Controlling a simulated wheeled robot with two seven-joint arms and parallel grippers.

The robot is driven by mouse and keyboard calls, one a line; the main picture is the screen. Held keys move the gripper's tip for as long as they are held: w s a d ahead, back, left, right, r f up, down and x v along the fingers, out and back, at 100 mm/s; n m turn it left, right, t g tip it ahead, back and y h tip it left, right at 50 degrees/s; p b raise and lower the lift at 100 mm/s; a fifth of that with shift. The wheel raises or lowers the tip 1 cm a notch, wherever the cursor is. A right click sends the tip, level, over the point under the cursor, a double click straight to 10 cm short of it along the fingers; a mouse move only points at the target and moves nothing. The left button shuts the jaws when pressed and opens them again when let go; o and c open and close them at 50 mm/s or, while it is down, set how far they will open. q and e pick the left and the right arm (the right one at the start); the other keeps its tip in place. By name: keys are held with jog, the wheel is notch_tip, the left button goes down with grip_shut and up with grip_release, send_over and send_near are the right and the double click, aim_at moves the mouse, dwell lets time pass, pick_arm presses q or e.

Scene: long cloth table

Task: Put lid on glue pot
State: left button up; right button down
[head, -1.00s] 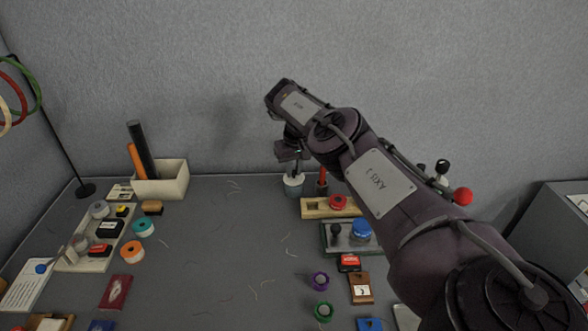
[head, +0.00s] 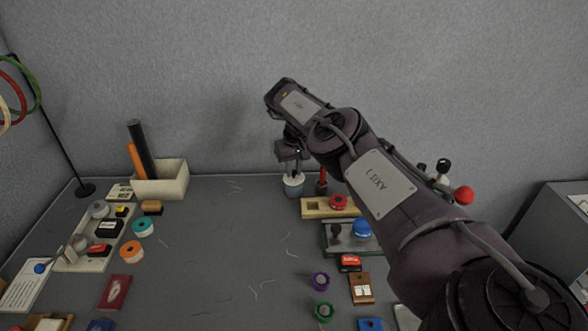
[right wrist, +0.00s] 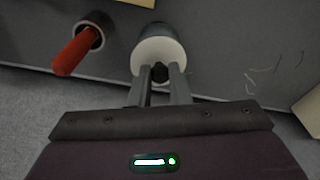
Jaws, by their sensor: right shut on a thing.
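The glue pot (head: 293,190) is a small grey-blue pot standing near the back of the table, left of the wooden block. It also shows in the right wrist view (right wrist: 154,29). A white round lid (right wrist: 160,57) with a dark knob covers its top; the lid shows as a pale disc in the head view (head: 293,178). My right gripper (right wrist: 159,76) is shut on the lid's knob from above. Lid and pot look in line, but I cannot tell whether the lid is fully seated. My left gripper is not in view.
A red-handled tool (right wrist: 75,51) stands upright in a dark ring close beside the pot. A wooden block (head: 316,208) and a dark tray with a blue knob (head: 361,228) lie in front. A cream bin (head: 170,182) stands at back left. The table's middle is mostly clear.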

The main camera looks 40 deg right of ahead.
jog(key=c, duration=0.8)
grip_release()
jog(key=shift+r+p, duration=2.5)
jog(key=shift+r, duration=1.05)
jog(key=shift+c, duration=0.2)
